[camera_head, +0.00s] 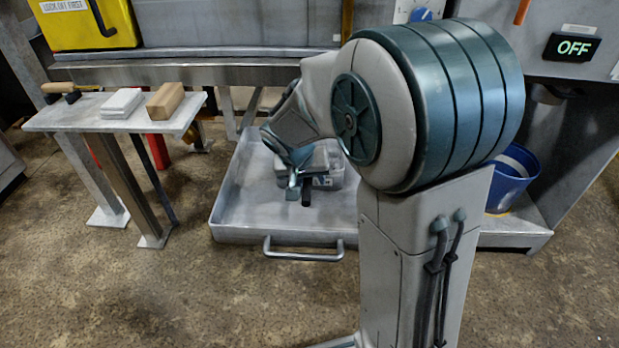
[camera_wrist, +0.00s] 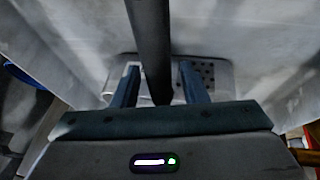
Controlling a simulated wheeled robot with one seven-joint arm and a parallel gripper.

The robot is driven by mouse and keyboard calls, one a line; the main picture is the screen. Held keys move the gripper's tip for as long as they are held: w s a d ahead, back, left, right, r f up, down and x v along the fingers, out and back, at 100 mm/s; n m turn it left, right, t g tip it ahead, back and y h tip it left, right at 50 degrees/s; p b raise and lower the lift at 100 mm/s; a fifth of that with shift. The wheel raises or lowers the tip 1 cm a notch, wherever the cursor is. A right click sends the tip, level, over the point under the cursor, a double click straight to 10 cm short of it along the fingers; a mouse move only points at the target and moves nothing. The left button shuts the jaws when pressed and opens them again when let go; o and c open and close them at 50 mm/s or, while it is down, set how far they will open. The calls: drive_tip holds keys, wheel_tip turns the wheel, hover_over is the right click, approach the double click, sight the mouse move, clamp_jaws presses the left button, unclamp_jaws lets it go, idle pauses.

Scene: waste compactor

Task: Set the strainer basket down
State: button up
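The strainer basket (camera_head: 335,178) is a pale box-like basket low in the grey pull-out tray (camera_head: 228,200), partly hidden behind my arm. In the wrist view its grey metal with rows of dark holes (camera_wrist: 207,75) shows beyond my fingers. A dark round bar, seemingly its handle (camera_wrist: 150,45), runs from the top edge down between the fingers. My gripper (camera_wrist: 159,82) points down over the basket; its two blue fingers are apart, with gaps visible beside the bar. My gripper (camera_head: 299,172) also shows in the head view. Contact between basket and tray floor is hidden.
The tray has raised walls and a front handle (camera_head: 303,256). A side bench (camera_head: 75,118) on the left holds a white block (camera_head: 122,103), a brown block (camera_head: 165,101) and a tool. A blue bucket (camera_head: 507,185) stands at right. The floor in front is clear.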

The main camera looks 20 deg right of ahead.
drive_tip(key=p+v, duration=0.4)
drive_tip(key=v, duration=0.7)
drive_tip(key=s+d+f+n+g+y, duration=0.1)
drive_tip(key=s, duration=0.7)
drive_tip(key=s+d+f+n+g+y, duration=0.1)
drive_tip(key=s+d+n+y, duration=0.1)
drive_tip(key=s, duration=0.7)
drive_tip(key=shift+f, duration=0.3)
